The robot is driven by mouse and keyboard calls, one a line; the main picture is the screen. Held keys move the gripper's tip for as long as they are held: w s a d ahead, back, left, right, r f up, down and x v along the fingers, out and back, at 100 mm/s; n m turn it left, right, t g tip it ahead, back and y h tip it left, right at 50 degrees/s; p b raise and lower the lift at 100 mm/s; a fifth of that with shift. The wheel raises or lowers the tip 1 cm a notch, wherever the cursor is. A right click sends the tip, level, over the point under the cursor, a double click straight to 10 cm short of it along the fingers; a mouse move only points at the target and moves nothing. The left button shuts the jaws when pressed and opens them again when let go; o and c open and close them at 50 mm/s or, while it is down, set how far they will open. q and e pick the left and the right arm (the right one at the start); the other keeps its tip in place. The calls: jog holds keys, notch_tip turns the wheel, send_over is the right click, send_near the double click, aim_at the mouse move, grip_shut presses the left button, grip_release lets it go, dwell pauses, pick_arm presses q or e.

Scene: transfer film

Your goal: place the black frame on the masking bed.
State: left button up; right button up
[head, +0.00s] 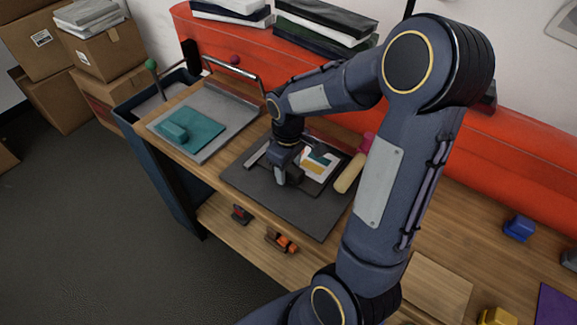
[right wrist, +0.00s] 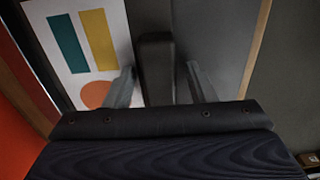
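A dark grey flat board (head: 305,215), which looks like the masking bed, lies on the wooden bench. A white sheet (head: 313,172) with teal, yellow and orange shapes lies on it; the sheet also shows in the right wrist view (right wrist: 62,75). Dark strips border the sheet and look like the black frame, partly hidden by my arm. My right gripper (head: 281,180) is low over the board, beside the sheet. In the right wrist view its fingers (right wrist: 160,75) are apart, with a black upright block (right wrist: 156,72) between them and gaps visible on both sides. My left gripper is out of view.
A grey board with a teal sheet (head: 205,130) lies left. A cream roller with a pink end (head: 350,173) is close right of the gripper. Blue (head: 519,228) and yellow (head: 497,316) blocks stand right. A red cabinet (head: 520,155) runs behind.

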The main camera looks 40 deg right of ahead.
notch_tip(320, 180, up, 12)
jog(key=s+a+m+t+y, duration=0.3)
jog(key=s+a+m+t, duration=0.2)
jog(key=s+a, duration=0.6)
jog(key=shift+s+a+f+t+y+p, duration=0.25)
jog(key=shift+s+y+p, duration=0.2)
jog(key=shift+s, duration=1.45)
